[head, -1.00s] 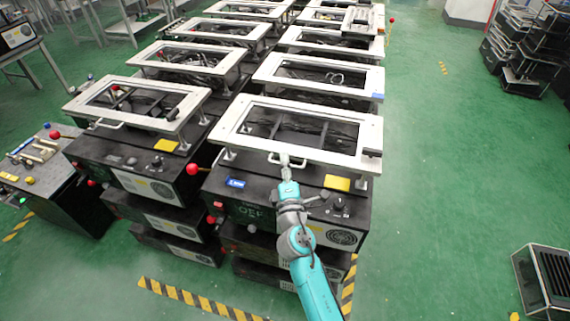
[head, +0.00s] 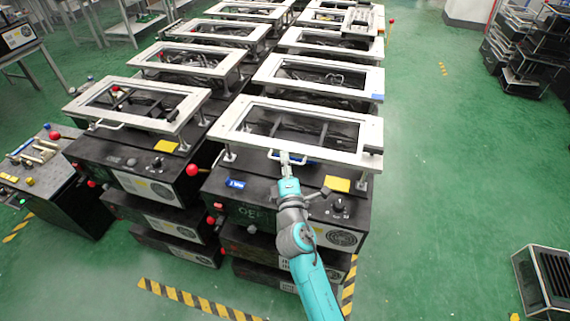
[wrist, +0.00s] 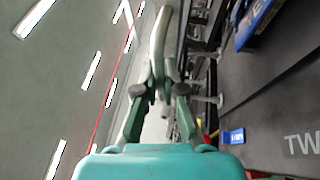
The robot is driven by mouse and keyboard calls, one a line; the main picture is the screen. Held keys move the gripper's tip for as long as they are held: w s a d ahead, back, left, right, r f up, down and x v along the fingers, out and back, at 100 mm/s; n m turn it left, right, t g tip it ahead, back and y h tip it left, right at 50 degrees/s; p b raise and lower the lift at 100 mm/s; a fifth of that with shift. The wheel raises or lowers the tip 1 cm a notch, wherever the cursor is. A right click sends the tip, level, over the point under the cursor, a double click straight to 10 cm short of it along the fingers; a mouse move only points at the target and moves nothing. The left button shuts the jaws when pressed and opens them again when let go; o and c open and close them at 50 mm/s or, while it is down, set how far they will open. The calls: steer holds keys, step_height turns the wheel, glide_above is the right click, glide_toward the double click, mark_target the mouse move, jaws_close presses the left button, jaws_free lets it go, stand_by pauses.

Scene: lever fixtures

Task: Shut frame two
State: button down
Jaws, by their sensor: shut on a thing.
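A white rectangular frame (head: 232,125) stands raised on short posts above the nearest black box (head: 222,190) of the right row. A pale handle sticks out from its front edge. My gripper (head: 286,159) is at this handle, at the end of my teal arm. In the wrist view my gripper (wrist: 160,88) has its fingers closed around the pale handle bar (wrist: 158,45). Part of a label reading "TW" (wrist: 303,145) shows on a dark surface at the right. The gripper hides part of the handle in the head view.
A similar white frame (head: 84,103) stands close on the left, with more in rows behind. Green floor (head: 455,190) is free at the right; a dark crate (head: 545,280) stands there.

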steer(key=shift+r, duration=0.15)
steer(key=c, duration=1.3)
jaws_free()
steer(key=shift+o, duration=0.2)
steer(key=s+f, duration=0.2)
steer(key=s, duration=0.9)
steer(key=shift+s+d, duration=0.25)
steer(key=shift+s, duration=0.15)
